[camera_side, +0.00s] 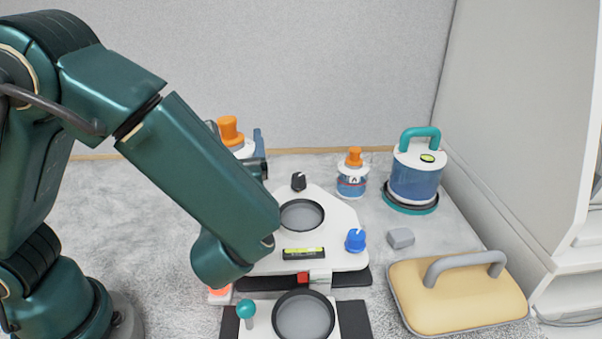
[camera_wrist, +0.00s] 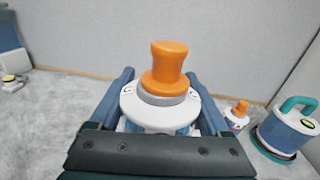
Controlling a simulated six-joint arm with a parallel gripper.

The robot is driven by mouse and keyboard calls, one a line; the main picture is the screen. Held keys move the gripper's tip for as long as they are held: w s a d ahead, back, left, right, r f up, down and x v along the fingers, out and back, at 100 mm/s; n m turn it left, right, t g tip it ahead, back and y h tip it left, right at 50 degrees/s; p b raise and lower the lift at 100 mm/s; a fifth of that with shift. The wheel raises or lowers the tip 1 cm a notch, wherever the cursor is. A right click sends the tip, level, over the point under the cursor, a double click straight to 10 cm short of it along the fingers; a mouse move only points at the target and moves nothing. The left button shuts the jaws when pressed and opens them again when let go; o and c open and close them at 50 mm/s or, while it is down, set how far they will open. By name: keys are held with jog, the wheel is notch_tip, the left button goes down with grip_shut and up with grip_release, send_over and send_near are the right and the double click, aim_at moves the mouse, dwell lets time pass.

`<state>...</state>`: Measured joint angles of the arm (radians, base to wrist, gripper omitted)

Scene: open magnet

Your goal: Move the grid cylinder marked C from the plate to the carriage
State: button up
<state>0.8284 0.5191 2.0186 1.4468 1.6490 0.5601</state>
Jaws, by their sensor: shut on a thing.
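The grid cylinder marked C (camera_wrist: 160,108) has a white top, a grey collar and an orange knob; C letters show on its rim. A white sliding part with a dark-rimmed round seat (camera_side: 303,316), likely the carriage, is empty at the front. Behind it, a white body has a similar empty round recess (camera_side: 302,215). I cannot make out the plate for certain.
A smaller orange-topped cylinder marked A (camera_side: 352,182) stands right of the white body. A blue container with a teal handle (camera_side: 414,178), a grey block (camera_side: 400,238) and a yellow lid-like pad with a grey handle (camera_side: 458,292) are further right. A teal knob (camera_side: 246,309) rises beside the front seat.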

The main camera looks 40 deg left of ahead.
jog(key=shift+s+a+g, duration=0.2)
jog(key=shift+s+g, duration=0.1)
jog(key=shift+s, duration=0.05)
jog(key=shift+s+a+f+y, duration=0.15)
jog(key=shift+a+f+y, duration=0.05)
jog(key=shift+a+y, duration=0.1)
jog(key=s+a+f+n+g+y, duration=0.1)
jog(key=s+a+f+n+g, duration=0.15)
jog(key=a, duration=0.25)
jog(key=s+a+f+n+g+y, duration=0.1)
jog(key=a+n+g, duration=0.1)
jog(key=a+g, duration=0.25)
jog(key=s+a+f+n+g+y, duration=0.1)
jog(key=a+n+g, duration=0.1)
jog(key=a, duration=0.3)
jog(key=s+a+f+n+g+h, duration=0.1)
jog(key=s+a+f+n+g, duration=0.2)
jog(key=s+a+n+g, duration=0.55)
jog(key=shift+s+a+f+m, duration=0.15)
jog(key=shift+s+f+m, duration=0.45)
jog(key=shift+f, duration=0.7)
jog(key=shift+s+a+f+m, duration=0.15)
jog(key=shift+s+f+m, duration=0.35)
jog(key=shift+f, duration=0.8)
jog(key=shift+s+a+f+m, duration=0.15)
jog(key=shift+s+f+m, duration=0.45)
jog(key=shift+f, duration=0.7)
jog(key=o, duration=1.6)
jog(key=shift+f, duration=0.15)
jog(key=shift+c, duration=0.2)
